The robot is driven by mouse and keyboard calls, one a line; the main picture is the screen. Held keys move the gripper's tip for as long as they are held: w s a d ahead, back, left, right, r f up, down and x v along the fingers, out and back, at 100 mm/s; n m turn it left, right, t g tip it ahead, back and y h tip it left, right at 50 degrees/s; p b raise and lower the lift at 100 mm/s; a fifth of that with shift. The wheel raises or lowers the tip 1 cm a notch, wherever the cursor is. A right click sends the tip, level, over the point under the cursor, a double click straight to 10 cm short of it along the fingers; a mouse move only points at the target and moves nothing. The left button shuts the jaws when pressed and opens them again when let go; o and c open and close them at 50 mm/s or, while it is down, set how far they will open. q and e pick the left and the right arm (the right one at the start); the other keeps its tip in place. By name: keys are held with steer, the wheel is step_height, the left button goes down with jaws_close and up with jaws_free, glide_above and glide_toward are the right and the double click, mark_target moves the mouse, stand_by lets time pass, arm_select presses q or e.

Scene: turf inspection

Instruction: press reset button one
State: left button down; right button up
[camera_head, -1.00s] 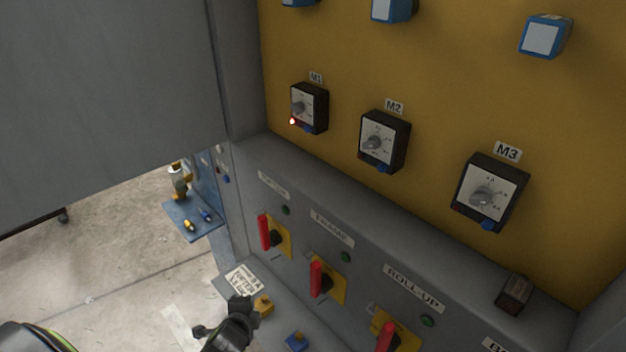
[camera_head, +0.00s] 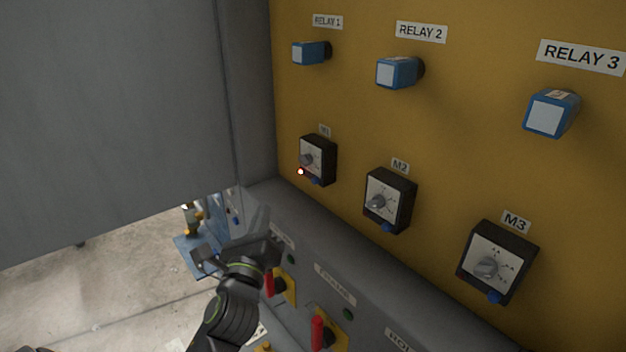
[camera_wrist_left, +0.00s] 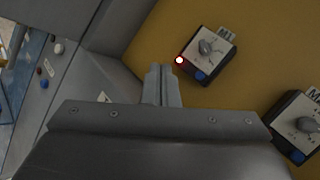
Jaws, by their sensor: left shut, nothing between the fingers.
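The M1 module (camera_head: 318,158) is a black box with a pale dial face on the yellow panel. A small blue button (camera_head: 315,181) sits at its lower edge, beside a glowing red light (camera_head: 300,171). In the left wrist view the blue button (camera_wrist_left: 201,76) and the lit light (camera_wrist_left: 180,60) are both clear. My left gripper (camera_head: 266,222) is shut and empty, below and left of M1 in the head view. Its fingertips (camera_wrist_left: 160,70) point towards the panel, left of the blue button and apart from it. My right gripper is not in view.
M2 (camera_head: 390,199) and M3 (camera_head: 497,260) carry similar blue buttons to the right. Blue relays (camera_head: 397,72) protrude above. A grey ledge (camera_head: 345,235) with red-handled switches (camera_head: 317,332) lies below. A grey cabinet wall (camera_head: 110,110) stands at the left.

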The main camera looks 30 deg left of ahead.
mark_target(315, 181)
arm_select(q)
steer(key=shift+s+d+r+m+t, duration=0.15)
steer(key=shift+r+m, duration=0.1)
steer(key=shift+r, duration=0.3)
steer(key=shift+s+d+r+m+t, duration=0.15)
steer(key=shift+r+m, duration=0.1)
steer(key=shift+r, duration=0.25)
steer(key=shift+w+a, duration=0.1)
steer(key=shift+w, duration=0.1)
steer(key=w+d, duration=0.1)
steer(key=w, duration=0.1)
steer(key=w+d+b, duration=0.1)
steer(key=w, duration=0.3)
steer(key=shift+w+d+b, duration=0.35)
steer(key=shift+d+b, duration=0.05)
steer(key=shift+w+d, duration=0.3)
steer(key=shift+w, duration=0.35)
steer(key=shift+w, duration=0.1)
stand_by(0.5)
